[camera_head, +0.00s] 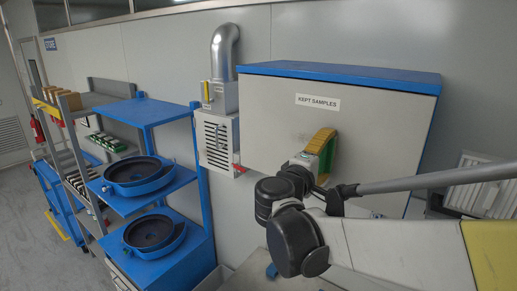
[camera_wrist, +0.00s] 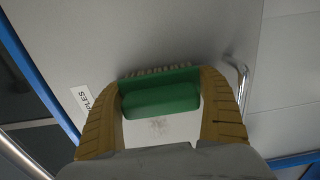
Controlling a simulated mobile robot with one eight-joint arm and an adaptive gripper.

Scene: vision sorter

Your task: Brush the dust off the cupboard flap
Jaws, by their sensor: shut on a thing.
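The cupboard flap (camera_head: 290,120) is a pale grey upright panel labelled KEPT SAMPLES, under a blue top. It also fills much of the wrist view (camera_wrist: 130,35). A grey speckled patch (camera_wrist: 158,126) shows on a pale area between the fingers, below the brush. I cannot tell which surface bears it.
A metal bar handle (camera_wrist: 240,85) is close to the right finger. A blue shelf unit (camera_head: 150,112) with round black-and-blue bowls stands left of the cupboard. A grey vent box (camera_head: 215,138) with a pipe is between them. Floor is clear at the far left.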

